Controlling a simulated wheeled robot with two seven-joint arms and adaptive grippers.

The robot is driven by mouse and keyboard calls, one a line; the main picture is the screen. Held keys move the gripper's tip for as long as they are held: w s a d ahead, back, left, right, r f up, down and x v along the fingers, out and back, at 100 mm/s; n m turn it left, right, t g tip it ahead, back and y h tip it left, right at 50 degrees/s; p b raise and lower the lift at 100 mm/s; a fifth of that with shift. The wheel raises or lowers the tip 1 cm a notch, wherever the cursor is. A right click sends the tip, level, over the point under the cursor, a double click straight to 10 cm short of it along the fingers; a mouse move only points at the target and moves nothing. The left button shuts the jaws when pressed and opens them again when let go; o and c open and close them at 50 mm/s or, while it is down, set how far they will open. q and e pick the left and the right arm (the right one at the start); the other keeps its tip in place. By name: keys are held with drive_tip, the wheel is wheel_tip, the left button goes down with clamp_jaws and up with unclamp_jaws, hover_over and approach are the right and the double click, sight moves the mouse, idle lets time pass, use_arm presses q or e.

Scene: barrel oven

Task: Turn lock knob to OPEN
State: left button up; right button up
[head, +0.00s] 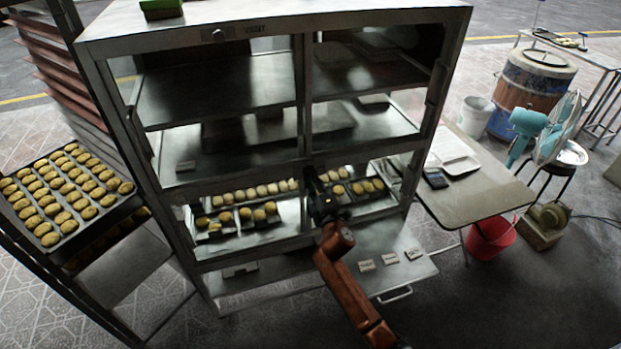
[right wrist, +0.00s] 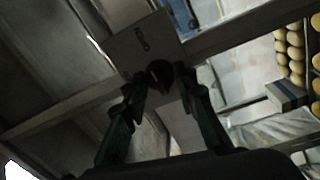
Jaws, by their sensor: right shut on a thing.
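A metal cabinet (head: 300,140) with glass-like panels stands in the middle of the head view. My right gripper (head: 318,190), on its orange arm, is at the cabinet's lower front. In the right wrist view a dark round lock knob (right wrist: 159,74) sits on a grey plate (right wrist: 132,43) with small dark lettering that I cannot read surely. The two fingers of my right gripper (right wrist: 162,84) stand on either side of the knob and are shut on it. In the head view this knob is hidden behind the gripper. My left gripper is not in view.
Trays of buns (head: 235,216) lie inside the cabinet's lower part. A bun rack (head: 100,218) stands at left, a side table (head: 482,196) at right. A lower shelf (head: 408,270) with small labels juts out beside my arm.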

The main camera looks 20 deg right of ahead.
drive_tip(key=shift+f, duration=0.1)
drive_tip(key=o, duration=1.2)
drive_tip(key=shift+c, duration=0.2)
drive_tip(key=s, duration=1.2)
drive_tip(key=shift+d+f, duration=0.15)
drive_tip(key=shift+f, duration=0.3)
